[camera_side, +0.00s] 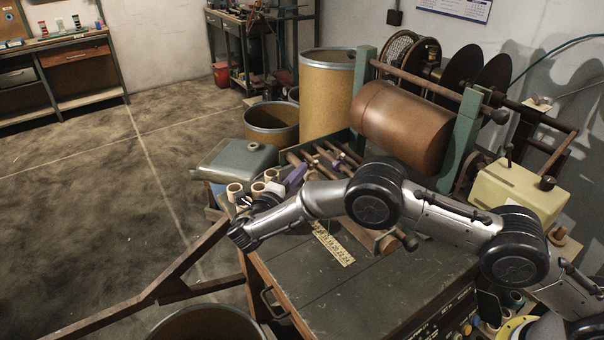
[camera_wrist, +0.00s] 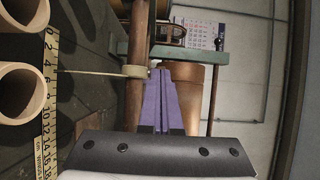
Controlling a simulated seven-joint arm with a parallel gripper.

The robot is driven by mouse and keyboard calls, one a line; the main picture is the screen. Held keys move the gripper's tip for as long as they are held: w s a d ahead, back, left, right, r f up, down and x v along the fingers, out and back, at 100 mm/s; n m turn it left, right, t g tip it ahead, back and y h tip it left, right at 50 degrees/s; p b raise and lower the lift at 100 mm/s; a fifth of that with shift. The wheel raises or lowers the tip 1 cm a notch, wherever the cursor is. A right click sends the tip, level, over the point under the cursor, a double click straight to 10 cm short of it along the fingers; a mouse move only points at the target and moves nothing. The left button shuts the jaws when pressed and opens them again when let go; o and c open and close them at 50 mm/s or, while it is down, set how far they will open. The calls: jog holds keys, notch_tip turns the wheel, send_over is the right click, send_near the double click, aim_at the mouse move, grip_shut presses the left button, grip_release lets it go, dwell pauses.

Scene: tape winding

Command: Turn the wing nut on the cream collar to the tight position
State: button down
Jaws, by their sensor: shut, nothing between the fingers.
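In the wrist view my gripper (camera_wrist: 160,73) has purple fingers pressed together with nothing between them. Their tips are close to a small cream piece (camera_wrist: 134,71) on a brown bar, likely the cream collar; a thin cream strip extends left from it. I cannot tell whether the fingertips touch it. No wing nut can be made out; it may be hidden behind the fingers or too small. In the side view my gripper (camera_side: 298,174) shows as a purple patch near the bars on the bench, and the collar cannot be made out there.
Cream tubes (camera_wrist: 22,88) stand beside a yellow ruler (camera_wrist: 48,110), left of my fingers. A large brown roll (camera_side: 402,125) sits in a green frame behind the bars. A grey-green box (camera_side: 235,160) is at the bench's far left. The front benchtop (camera_side: 345,300) is mostly clear.

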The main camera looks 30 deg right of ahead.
jog(key=shift+w+d, duration=0.15)
jog(key=shift+w, duration=0.75)
jog(key=shift+w+d, duration=0.1)
jog(key=shift+w, duration=0.75)
jog(key=shift+s+a, duration=0.1)
jog(key=shift+a, duration=0.05)
dwell(0.5)
